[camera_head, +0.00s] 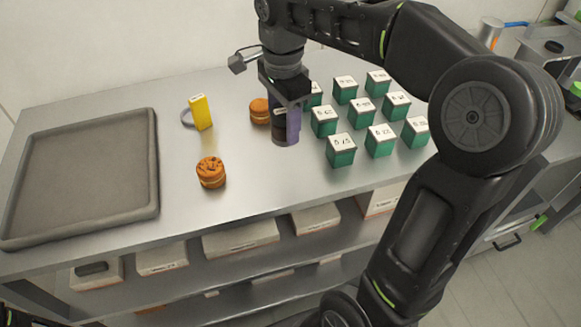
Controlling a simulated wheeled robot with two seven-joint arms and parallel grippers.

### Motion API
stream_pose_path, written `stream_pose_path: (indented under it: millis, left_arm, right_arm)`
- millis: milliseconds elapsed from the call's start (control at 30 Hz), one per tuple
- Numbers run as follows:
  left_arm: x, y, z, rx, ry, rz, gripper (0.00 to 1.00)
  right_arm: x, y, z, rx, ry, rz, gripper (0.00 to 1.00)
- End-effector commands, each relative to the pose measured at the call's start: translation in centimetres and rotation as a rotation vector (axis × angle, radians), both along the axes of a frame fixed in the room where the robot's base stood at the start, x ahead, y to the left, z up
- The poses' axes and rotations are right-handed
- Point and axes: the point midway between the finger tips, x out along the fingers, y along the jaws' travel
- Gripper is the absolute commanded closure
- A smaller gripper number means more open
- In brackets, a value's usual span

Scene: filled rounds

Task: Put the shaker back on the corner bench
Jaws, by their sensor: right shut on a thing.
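My right gripper (285,108) points down over the middle of the steel bench (250,185). It is shut on a dark, purplish upright cylinder, which appears to be the shaker (286,137). The gripper hides its upper part. Its lower end is at or just above the bench top; I cannot tell if it touches. Another work surface (536,65) shows at the far right, partly hidden by my right arm; I cannot tell which is the corner bench. My left gripper is not in view.
Several green boxes with white tops (341,150) stand in rows just right of the shaker. Stacked orange-brown rounds (211,172) and (259,111), a yellow item (201,112) and a grey tray (85,175) are to its left. The front middle of the bench is clear.

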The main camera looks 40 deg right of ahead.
Motion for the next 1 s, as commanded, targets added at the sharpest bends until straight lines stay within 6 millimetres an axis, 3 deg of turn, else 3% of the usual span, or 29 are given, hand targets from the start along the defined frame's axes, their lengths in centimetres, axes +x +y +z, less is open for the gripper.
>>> stream_pose_path:
  millis: [167,500,867,1000]
  left_arm:
    - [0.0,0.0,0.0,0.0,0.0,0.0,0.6]
    - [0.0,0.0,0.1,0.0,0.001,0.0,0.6]
    - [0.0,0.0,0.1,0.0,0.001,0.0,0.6]
    - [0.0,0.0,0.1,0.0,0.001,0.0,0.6]
  right_arm:
    - [0.0,0.0,-0.6,0.0,0.001,0.0,0.95]
    - [0.0,-0.1,-5.9,0.0,0.003,-0.001,0.95]
    - [0.0,0.0,-6.4,-0.001,0.0,0.0,0.95]
    - [-0.1,0.0,-7.8,0.0,0.003,0.0,0.95]
